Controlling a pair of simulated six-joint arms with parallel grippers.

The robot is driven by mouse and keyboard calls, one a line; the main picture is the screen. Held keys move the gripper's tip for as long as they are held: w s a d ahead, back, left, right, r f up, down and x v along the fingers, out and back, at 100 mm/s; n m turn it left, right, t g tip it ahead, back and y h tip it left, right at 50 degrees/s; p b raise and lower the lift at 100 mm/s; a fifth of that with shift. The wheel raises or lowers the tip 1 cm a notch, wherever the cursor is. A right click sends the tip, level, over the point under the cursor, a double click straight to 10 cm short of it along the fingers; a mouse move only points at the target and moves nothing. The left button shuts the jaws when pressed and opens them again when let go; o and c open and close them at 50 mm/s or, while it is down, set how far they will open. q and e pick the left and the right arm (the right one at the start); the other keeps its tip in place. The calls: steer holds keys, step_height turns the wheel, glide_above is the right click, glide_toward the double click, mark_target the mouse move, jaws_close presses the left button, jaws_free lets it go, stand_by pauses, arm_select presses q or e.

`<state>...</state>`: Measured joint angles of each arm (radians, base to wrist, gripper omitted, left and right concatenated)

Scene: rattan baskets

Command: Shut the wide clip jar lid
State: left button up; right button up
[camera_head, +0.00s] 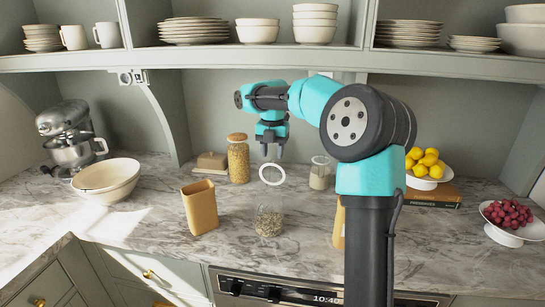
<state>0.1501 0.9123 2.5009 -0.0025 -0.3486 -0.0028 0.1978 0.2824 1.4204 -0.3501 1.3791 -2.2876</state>
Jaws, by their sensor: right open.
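The clip jar (269,214) is clear glass with a layer of pale grains at the bottom, standing upright near the counter's front. Its lid (263,182), a white-rimmed disc, stands tilted up above the jar's mouth, so the jar is open. My right gripper (271,157) points down just above and behind the raised lid's upper edge. Its jaws are open with nothing seen between them; whether a finger touches the lid I cannot tell. My left gripper is out of view.
A tan rectangular holder (199,207) stands left of the jar. A pasta jar (238,160), a butter dish (211,162) and a smaller jar (319,175) stand behind. A tan object (338,226) is partly hidden by my right arm. A bowl (106,179) is at left.

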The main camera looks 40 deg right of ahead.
steer(key=shift+f, duration=0.95)
jaws_close()
